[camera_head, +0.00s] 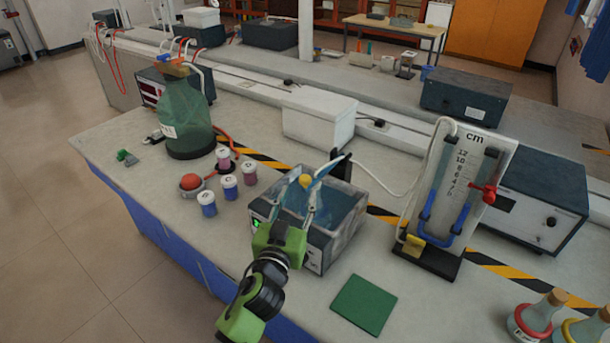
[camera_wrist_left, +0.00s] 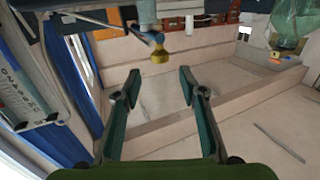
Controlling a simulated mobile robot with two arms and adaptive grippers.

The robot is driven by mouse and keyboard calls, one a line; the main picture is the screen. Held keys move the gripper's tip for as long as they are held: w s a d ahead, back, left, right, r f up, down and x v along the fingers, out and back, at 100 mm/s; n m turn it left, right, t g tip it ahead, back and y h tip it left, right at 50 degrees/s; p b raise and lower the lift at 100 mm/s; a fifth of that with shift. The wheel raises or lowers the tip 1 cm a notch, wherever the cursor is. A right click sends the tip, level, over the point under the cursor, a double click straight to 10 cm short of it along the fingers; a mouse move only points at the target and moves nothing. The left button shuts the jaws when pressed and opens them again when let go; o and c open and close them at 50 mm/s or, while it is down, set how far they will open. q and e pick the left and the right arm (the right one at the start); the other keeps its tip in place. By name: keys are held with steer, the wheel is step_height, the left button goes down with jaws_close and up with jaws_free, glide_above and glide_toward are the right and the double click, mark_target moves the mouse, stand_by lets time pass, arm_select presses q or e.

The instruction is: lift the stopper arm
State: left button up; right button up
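A yellow knob (camera_head: 306,181) shows over the grey box-shaped device (camera_head: 345,237) in the middle of the bench. It also shows in the left wrist view (camera_wrist_left: 160,56), at the end of a short post with a thin pale rod beside it. I cannot tell for sure which part is the stopper arm. My left gripper (camera_head: 306,196), green with slim fingers, reaches over the device's front edge. In the left wrist view my left gripper (camera_wrist_left: 158,76) is open and empty, its fingers apart, with the knob beyond the tips. My right gripper is not in view.
Small jars (camera_head: 229,188) and a red ball (camera_head: 190,181) stand left of the device, with a green bottle (camera_head: 185,115) behind. A manometer board (camera_head: 450,190) stands right, its tube running toward the device. A green mat (camera_head: 364,304) lies in front. Flasks (camera_head: 535,315) stand front right.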

mark_target(304, 181)
arm_select(q)
steer(key=x, duration=0.8)
steer(key=shift+a+f, duration=0.1)
jaws_close()
